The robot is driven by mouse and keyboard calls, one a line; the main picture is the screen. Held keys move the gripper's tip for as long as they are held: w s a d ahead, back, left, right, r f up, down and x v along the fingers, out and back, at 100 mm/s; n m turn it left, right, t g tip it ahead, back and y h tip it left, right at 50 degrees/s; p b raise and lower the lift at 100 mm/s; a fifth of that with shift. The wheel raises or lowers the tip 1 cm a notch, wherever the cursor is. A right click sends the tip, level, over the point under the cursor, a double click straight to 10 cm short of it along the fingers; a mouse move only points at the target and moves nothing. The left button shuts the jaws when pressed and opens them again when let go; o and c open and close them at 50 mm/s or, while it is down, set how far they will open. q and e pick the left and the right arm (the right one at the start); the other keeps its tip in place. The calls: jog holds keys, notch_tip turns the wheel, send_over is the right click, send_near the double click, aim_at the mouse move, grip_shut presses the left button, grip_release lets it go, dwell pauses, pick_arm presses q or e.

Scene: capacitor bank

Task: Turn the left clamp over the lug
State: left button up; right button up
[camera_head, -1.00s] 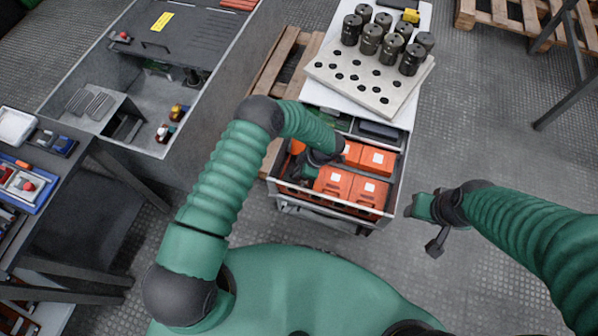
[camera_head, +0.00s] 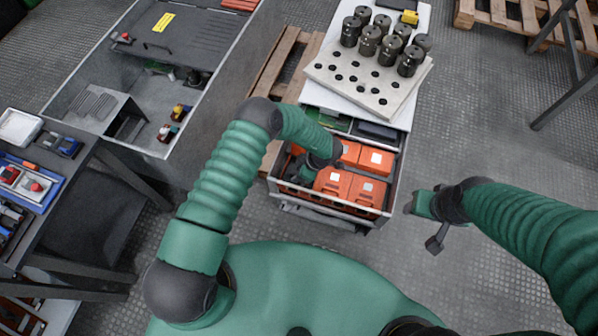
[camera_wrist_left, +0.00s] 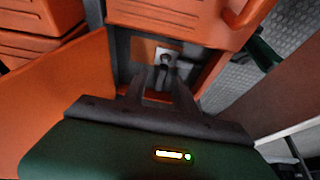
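My left gripper (camera_wrist_left: 160,80) reaches down into the open drawer of orange units. In the left wrist view its two dark fingers stand apart, pointing at a pale metal plate (camera_wrist_left: 158,48) with a round grey fitting (camera_wrist_left: 167,59) on it, between orange faces. I cannot tell whether this fitting is the clamp or the lug, nor whether the fingers touch it. In the head view the left gripper (camera_head: 307,172) is partly hidden by its dark wrist. My right gripper (camera_head: 435,242) hangs over the floor right of the drawer; its finger gap is unclear.
Orange units (camera_head: 367,192) fill much of the drawer (camera_head: 392,195). Behind it, a pale holed board (camera_head: 385,97) carries several dark cylinders (camera_head: 370,38). A grey workbench (camera_head: 60,100) stands left, a wooden pallet (camera_head: 272,75) behind.

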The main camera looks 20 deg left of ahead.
pick_arm(q)
jog(key=p+v, duration=0.5)
jog(key=v, duration=1.1)
jog(key=shift+r+p, duration=0.3)
jog(key=shift+r, duration=0.05)
jog(key=shift+d, duration=0.1)
